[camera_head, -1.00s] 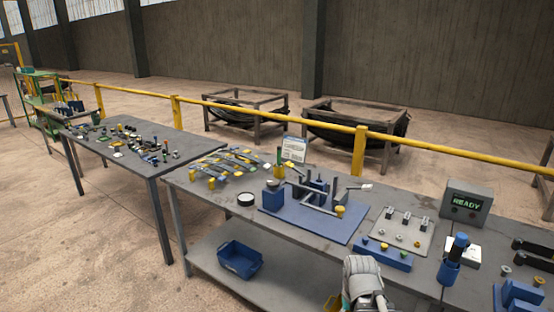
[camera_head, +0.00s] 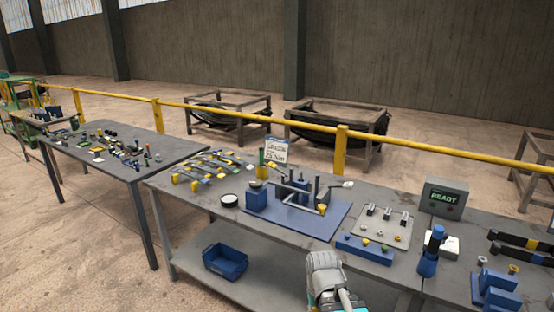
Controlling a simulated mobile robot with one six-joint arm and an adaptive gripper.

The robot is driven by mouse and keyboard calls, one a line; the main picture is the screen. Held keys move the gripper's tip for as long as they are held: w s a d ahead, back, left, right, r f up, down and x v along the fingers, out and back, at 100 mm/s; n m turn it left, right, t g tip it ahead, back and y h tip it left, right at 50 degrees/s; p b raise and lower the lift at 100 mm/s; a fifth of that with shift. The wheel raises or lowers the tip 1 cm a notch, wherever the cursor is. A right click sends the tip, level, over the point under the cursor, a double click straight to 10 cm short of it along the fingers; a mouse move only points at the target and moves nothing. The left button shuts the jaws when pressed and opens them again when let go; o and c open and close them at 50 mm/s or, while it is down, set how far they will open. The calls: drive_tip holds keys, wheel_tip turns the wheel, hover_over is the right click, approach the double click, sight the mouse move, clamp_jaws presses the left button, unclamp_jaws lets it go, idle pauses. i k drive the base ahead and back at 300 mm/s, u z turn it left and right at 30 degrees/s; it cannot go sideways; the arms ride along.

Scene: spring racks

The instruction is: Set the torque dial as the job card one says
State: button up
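A white job card (camera_head: 275,151) stands upright at the back of the near workbench, behind the blue fixture plate. Its large last line seems to end in "Nm", but the figure is too small to read surely. A blue-handled tool (camera_head: 432,250) stands upright in a blue holder to the right; I cannot tell whether it bears the torque dial. No dial marks can be read. Part of my own arm (camera_head: 325,278) shows at the bottom middle, in front of the bench. My gripper's fingers are not in view.
The near bench (camera_head: 395,280) holds a blue fixture plate (camera_head: 318,230), a grey display reading READY (camera_head: 445,197), and several yellow-ended levers at the left. A blue bin (camera_head: 225,262) sits on the lower shelf. A second table (camera_head: 165,160) stands left. A yellow rail (camera_head: 400,148) runs behind.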

sight(446, 235)
drive_tip(key=z, duration=0.15)
drive_tip(key=i, duration=0.05)
drive_tip(key=z, duration=1.05)
